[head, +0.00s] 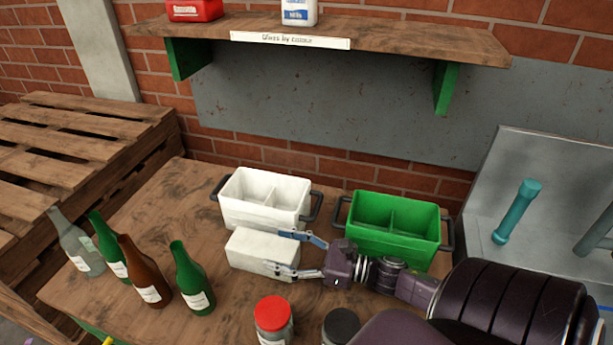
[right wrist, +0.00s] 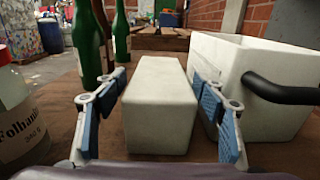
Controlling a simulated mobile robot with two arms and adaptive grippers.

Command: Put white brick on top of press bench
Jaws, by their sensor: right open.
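The white brick (head: 252,248) lies on the wooden table, just in front of the white crate. In the right wrist view the brick (right wrist: 160,100) stands between the two blue-padded fingers, with small gaps on both sides. My right gripper (head: 280,251) reaches in from the right and is open around the brick's right end; its fingers also show in the right wrist view (right wrist: 160,108). A grey metal bench (head: 480,225), which may be the press bench, stands at the right with a teal cylinder on it. My left gripper is not in view.
The white crate (head: 232,207) and green crate (head: 415,252) stand behind my right gripper. Several bottles (head: 145,275) stand at the table's left. A red-lidded jar (head: 273,313) and dark-lidded jar (head: 341,325) stand in front. A shelf (head: 400,42) hangs above.

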